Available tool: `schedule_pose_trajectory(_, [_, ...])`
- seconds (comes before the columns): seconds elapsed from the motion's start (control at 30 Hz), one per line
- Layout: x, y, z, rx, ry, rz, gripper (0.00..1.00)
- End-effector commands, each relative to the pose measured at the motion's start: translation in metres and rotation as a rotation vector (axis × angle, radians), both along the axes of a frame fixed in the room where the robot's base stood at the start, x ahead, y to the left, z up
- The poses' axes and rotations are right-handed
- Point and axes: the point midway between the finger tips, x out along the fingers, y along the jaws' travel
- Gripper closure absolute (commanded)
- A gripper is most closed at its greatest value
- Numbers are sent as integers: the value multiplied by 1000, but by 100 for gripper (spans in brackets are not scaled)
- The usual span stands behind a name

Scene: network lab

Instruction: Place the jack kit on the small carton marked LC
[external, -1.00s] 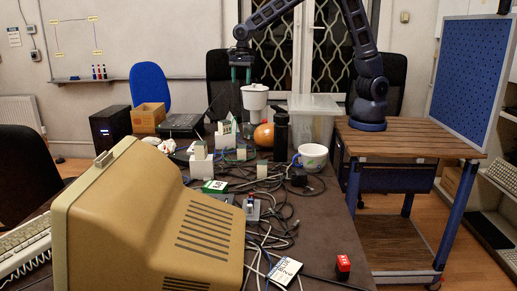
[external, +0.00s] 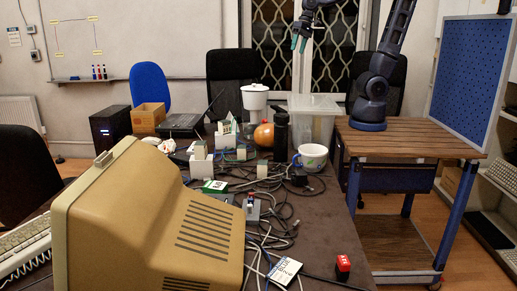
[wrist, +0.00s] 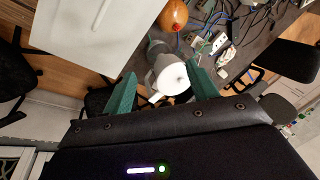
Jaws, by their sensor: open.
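My gripper (external: 299,43) is raised high behind the table, with its green fingers pointing down, open and empty. In the wrist view its fingers (wrist: 162,88) stand apart, with a white pitcher seen far below between them. Small white cartons stand mid-table, one at the front (external: 201,166) and one farther back (external: 226,138); their markings are too small to read, so I cannot tell which is LC. A flat white-and-blue packet (external: 284,272) lies at the near table edge; its print is unclear, and I cannot confirm it is the jack kit. A green-and-white box (external: 215,186) lies among cables.
A beige monitor (external: 150,225) fills the near left. A red block (external: 343,267) sits at front right. Cables cover mid-table.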

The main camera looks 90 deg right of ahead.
Motion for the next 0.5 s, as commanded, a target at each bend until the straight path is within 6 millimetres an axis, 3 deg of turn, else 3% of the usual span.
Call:
schedule_pose_trajectory(0.3, [-89,-9,1,-184,-127,353,42])
schedule_pose_trajectory(0.5, [-127,-12,-7,-297,-170,521,42])
